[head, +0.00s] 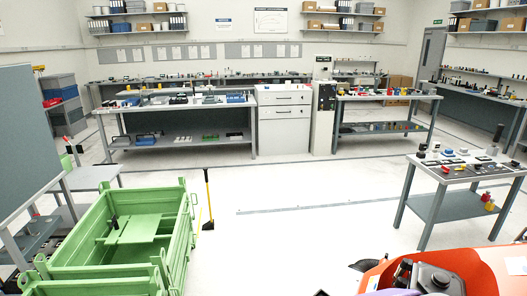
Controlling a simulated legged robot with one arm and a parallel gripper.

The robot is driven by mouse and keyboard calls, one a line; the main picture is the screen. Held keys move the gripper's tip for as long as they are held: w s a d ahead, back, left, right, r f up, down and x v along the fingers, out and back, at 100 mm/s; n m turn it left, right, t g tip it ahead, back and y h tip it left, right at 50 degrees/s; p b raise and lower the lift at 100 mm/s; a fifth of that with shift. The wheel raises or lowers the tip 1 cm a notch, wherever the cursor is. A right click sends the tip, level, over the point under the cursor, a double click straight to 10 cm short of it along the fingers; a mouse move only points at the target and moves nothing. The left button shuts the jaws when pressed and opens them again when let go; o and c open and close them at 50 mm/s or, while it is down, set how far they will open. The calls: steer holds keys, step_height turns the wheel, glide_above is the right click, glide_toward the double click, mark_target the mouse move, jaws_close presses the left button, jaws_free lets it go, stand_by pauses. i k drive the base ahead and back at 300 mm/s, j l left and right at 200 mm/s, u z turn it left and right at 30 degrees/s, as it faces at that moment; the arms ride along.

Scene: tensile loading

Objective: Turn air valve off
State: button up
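I cannot make out an air valve for certain in the head view. A tall narrow light-grey unit with a black front panel (326,98) stands between the two back benches, beside a white drawer cabinet (284,118). Small fittings on the unit are too small to tell apart. My gripper cannot be made out in this view. An orange body with black parts (430,275) fills the bottom right corner; I cannot tell whether it is part of me.
A green metal crate (182,240) stands at the lower left, with a yellow-handled broom (208,195) beside it. A grey panel (25,140) is at far left. A workbench with small parts (425,205) stands at right. The middle floor is clear, crossed by a thin strip (310,205).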

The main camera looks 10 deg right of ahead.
mark_target(446, 170)
steer(key=i+j, duration=0.2)
steer(key=i, duration=0.25)
steer(key=i+j, duration=0.15)
steer(key=i, duration=0.3)
steer(key=i+j+u, duration=0.1)
steer(key=i, duration=0.35)
steer(key=i+j, duration=0.25)
steer(key=i, duration=0.2)
steer(key=i+z, duration=0.4)
steer(key=i, duration=0.15)
steer(key=i+j+z, duration=0.1)
steer(key=i+z, duration=0.35)
steer(key=i+j+z, duration=0.4)
steer(key=i, duration=0.2)
steer(key=i+z, duration=0.45)
steer(key=i+j+z, duration=0.2)
steer(key=z, duration=0.25)
steer(key=i+j+z, duration=0.25)
steer(key=z, duration=0.2)
steer(key=i+j+z, duration=0.25)
steer(key=j+z, duration=0.15)
steer(key=i+j+u, duration=0.1)
steer(key=i, duration=0.5)
steer(key=i+l+u, duration=0.25)
steer(key=i, duration=0.25)
steer(key=i+l+u, duration=0.3)
steer(key=i, duration=0.15)
steer(key=i+l+u, duration=0.25)
steer(key=i, duration=0.2)
